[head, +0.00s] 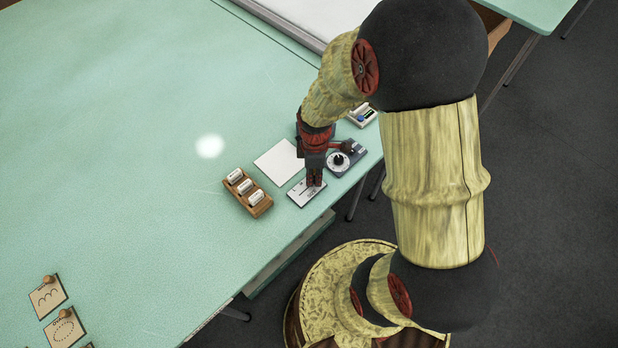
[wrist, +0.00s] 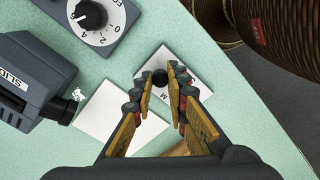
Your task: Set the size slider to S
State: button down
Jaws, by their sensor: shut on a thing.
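The size slider is a pale plate (head: 299,199) at the table's front edge, left of and below the dial box in the head view. In the wrist view the plate (wrist: 181,62) carries a round black knob (wrist: 160,77) and a letter M just below the knob. My gripper (head: 314,184) is down on the plate. In the wrist view its fingers (wrist: 160,80) stand on both sides of the knob and are shut on it. The fingers cover parts of the plate, so the other letters and the slot cannot be read.
A grey dial box (head: 345,158) stands just behind the plate. A blank white square (head: 278,162) lies beside it. A wooden tray (head: 262,206) with white rolls is to the left. A grey labelled device (wrist: 30,80) shows in the wrist view. The table's left is mostly clear.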

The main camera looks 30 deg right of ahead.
jog(key=shift+d, duration=0.1)
jog(key=c, duration=1.7)
grip_release()
jog(key=shift+d, duration=0.1)
notch_tip(320, 180, up, 12)
